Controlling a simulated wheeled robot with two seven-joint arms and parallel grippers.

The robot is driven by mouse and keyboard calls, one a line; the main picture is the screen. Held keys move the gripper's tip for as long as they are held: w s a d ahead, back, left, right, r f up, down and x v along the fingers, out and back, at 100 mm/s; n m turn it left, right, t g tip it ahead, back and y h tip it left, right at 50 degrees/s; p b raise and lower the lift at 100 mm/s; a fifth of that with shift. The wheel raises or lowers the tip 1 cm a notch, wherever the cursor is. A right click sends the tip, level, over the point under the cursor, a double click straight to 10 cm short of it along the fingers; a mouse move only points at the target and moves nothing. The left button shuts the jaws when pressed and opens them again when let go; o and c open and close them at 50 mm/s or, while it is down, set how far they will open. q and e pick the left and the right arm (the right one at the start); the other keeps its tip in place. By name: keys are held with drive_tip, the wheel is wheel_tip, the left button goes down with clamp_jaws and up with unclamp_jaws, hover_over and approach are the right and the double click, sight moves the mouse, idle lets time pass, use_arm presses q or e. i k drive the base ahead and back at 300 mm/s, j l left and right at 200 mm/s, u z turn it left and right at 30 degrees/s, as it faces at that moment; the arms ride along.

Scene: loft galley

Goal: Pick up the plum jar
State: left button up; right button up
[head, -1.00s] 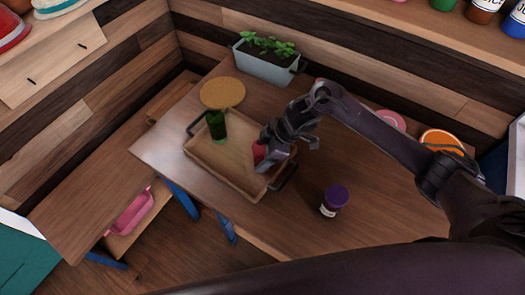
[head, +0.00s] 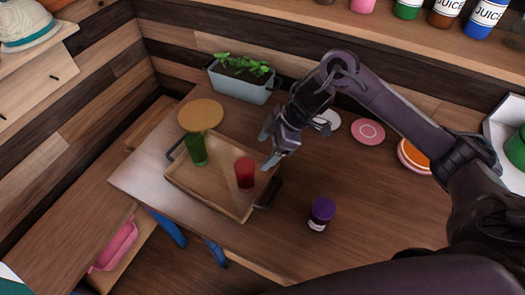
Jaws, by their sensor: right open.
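The plum jar (head: 322,212), a small jar with a purple lid and body and a pale label, stands upright on the wooden table to the right of the tray. My right gripper (head: 268,151) is open and empty. It hangs above the table near the tray's right rear side, up and to the left of the jar in the picture, and apart from it. My left gripper is not in view.
A wooden tray (head: 213,201) with dark handles holds a green cup (head: 196,150) and a red cup (head: 245,174). A cork mat (head: 201,114), a planter (head: 240,85) and plates (head: 368,132) stand behind. The table around the jar is clear.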

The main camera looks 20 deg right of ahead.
sight(316, 225)
drive_tip(key=k, duration=1.5)
